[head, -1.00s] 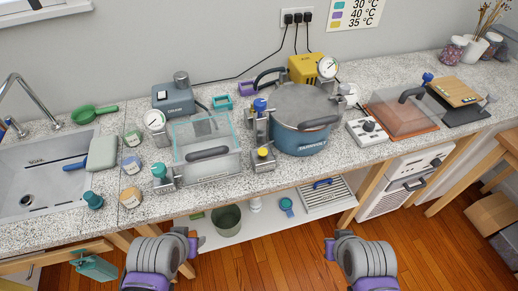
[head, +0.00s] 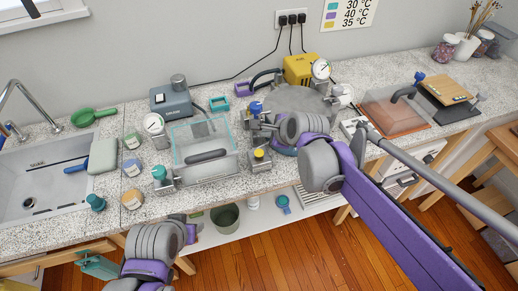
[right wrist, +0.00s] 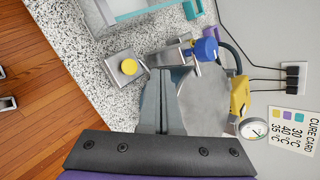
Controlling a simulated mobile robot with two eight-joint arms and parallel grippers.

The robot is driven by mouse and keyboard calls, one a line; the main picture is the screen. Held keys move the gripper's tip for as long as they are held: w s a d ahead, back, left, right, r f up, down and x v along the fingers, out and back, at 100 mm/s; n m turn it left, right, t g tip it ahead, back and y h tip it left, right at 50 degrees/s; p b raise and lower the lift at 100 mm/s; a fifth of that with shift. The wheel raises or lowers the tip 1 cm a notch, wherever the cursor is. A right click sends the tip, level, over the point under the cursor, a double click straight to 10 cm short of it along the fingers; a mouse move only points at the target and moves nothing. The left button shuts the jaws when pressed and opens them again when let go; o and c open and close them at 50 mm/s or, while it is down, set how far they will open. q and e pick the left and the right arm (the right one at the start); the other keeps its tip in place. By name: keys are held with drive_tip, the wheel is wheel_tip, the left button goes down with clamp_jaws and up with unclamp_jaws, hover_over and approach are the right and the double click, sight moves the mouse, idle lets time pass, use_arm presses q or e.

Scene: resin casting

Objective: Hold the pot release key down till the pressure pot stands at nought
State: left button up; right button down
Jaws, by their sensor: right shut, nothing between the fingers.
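The blue pressure pot (head: 285,149) with a grey lid (head: 300,97) stands at the counter's middle, partly hidden by my right arm. A blue-capped fitting (head: 256,107) is at its left side. A yellow-capped key (head: 259,154) on a metal block stands in front of it; the yellow cap also shows in the right wrist view (right wrist: 129,67). My right gripper (head: 266,129) is shut and empty, between the two caps and apart from the yellow one. A round gauge (head: 321,69) is behind the pot; its reading is too small to tell.
A clear chamber (head: 207,157) with a gauge (head: 153,123) and a teal-capped key (head: 159,173) stands left of the pot. A yellow box (head: 299,68) is behind it. A lidded plate (head: 395,112) is to the right. The sink (head: 35,175) is far left.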

use_arm(q)
drive_tip(key=shift+r, duration=0.15)
use_arm(e)
drive_tip(key=shift+w+a+r+m, duration=0.2)
drive_tip(key=shift+w+a+m, duration=0.55)
drive_tip(key=shift+w+m, duration=0.15)
drive_tip(key=b, duration=0.4)
hover_over(262, 155)
wheel_tip(262, 155, down, 8)
drive_tip(key=shift+r, duration=0.1)
use_arm(q)
wheel_tip(262, 155, down, 6)
drive_tip(key=s, duration=0.2)
drive_tip(key=shift+s+f+g+b, duration=0.15)
drive_tip(key=shift+f+g+b, duration=0.05)
drive_tip(key=shift+g+b, duration=0.1)
use_arm(e)
drive_tip(key=shift+w+f, duration=0.1)
drive_tip(key=shift+f, duration=0.4)
use_arm(q)
drive_tip(key=shift+s+f+b, duration=0.1)
drive_tip(key=shift+f+b, duration=0.2)
drive_tip(key=shift+f, duration=0.05)
use_arm(e)
drive_tip(key=shift+f, duration=0.4)
